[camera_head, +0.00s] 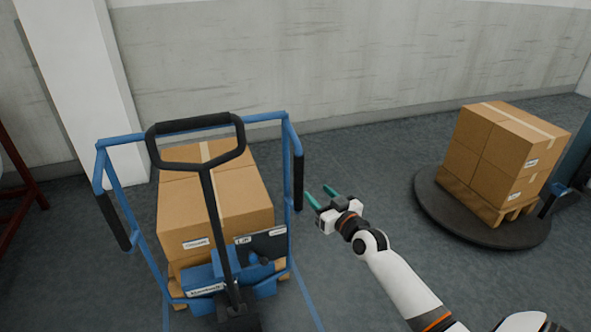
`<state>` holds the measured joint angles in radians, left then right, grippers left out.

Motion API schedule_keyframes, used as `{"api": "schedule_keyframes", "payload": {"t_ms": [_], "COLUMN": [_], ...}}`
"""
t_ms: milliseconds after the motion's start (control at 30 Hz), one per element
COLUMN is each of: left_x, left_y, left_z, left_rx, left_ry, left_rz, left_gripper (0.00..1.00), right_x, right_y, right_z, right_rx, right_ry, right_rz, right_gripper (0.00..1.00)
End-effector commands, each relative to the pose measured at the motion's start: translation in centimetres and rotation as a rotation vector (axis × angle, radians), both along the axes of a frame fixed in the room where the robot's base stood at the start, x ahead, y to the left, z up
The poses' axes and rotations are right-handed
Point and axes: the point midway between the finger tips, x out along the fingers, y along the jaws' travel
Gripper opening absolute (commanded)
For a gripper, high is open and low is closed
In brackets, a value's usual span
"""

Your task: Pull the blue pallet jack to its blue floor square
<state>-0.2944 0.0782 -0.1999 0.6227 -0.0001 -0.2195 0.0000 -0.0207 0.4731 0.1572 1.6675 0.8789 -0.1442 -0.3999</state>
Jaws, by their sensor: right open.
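The blue pallet jack (218,283) stands at the left of the head view, with a black loop handle on its tiller and a blue frame with black side grips. Boxes (235,203) sit on it, behind the tiller. Blue lines (307,295) on the floor run by the jack's base; the rest of that marking is hidden or out of view. My right gripper (321,197) is open and empty, its green fingers just right of the frame's right black grip (298,182), with a small gap seen between them. My left gripper is not in view.
A stack of boxes (501,160) on a pallet stands on a dark round platform (437,208) at the right. A white column (88,90) and a grey wall (330,65) close off the back. A red frame (22,165) stands at the left edge.

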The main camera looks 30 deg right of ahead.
Motion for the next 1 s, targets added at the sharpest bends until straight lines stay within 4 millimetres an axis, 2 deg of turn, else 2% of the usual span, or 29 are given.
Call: {"api": "schedule_keyframes", "payload": {"t_ms": [267,400,600,767,1000], "left_x": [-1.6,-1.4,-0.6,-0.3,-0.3], "left_y": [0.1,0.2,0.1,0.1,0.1], "left_z": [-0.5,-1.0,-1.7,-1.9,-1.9], "left_rx": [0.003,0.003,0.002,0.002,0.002], "left_ry": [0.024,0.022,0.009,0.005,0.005], "left_rz": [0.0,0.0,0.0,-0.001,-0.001], "left_gripper": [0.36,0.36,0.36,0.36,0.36], "right_x": [4.8,7.6,10.4,11.4,11.6], "right_y": [-0.2,-0.3,-0.4,-0.4,-0.5], "right_z": [-0.1,-0.2,-0.3,-0.2,-0.2], "right_rx": [0.001,0.001,0.0,-0.001,-0.001], "right_ry": [0.0,0.001,0.003,0.003,0.005], "right_rz": [-0.001,0.0,-0.001,0.0,-0.001], "right_gripper": [0.49,0.49,0.49,0.49,0.49]}}
